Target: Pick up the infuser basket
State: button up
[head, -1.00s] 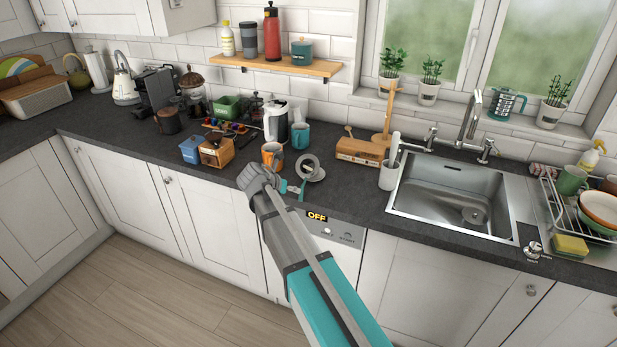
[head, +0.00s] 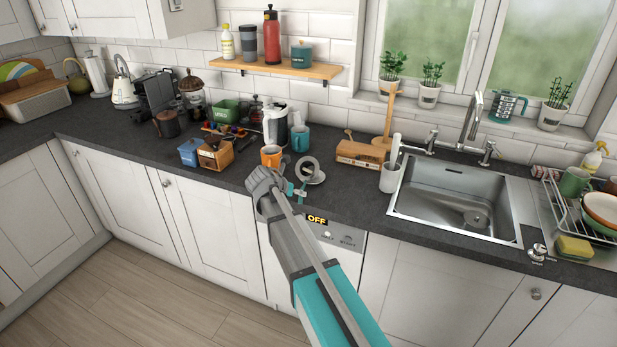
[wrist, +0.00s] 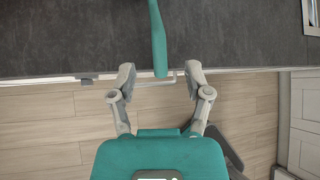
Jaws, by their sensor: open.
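What I take to be the infuser basket (head: 308,166) is a grey, ring-like round piece on a pale saucer near the counter's front edge. A teal handle seems to run from it toward me. In the wrist view a teal handle (wrist: 158,40) comes down from the top edge, and its near end shows between my fingertips; the basket itself is out of that view. My gripper (head: 284,187) is at the counter's front edge, just before the saucer. In the wrist view my gripper (wrist: 160,77) is open, with a gap on both sides of the handle.
An orange mug (head: 271,156) stands close behind my gripper, with a teal mug (head: 300,138) farther back. A wooden caddy (head: 214,154) stands left. Some worktop before the box is bare.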

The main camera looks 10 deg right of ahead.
aim_at(307, 181)
jog(key=shift+b+x, duration=0.9)
jog(key=shift+x, duration=0.85)
jog(key=shift+w+r, duration=0.1)
jog(key=shift+w, duration=0.05)
jog(key=shift+c, duration=0.2)
grip_shut()
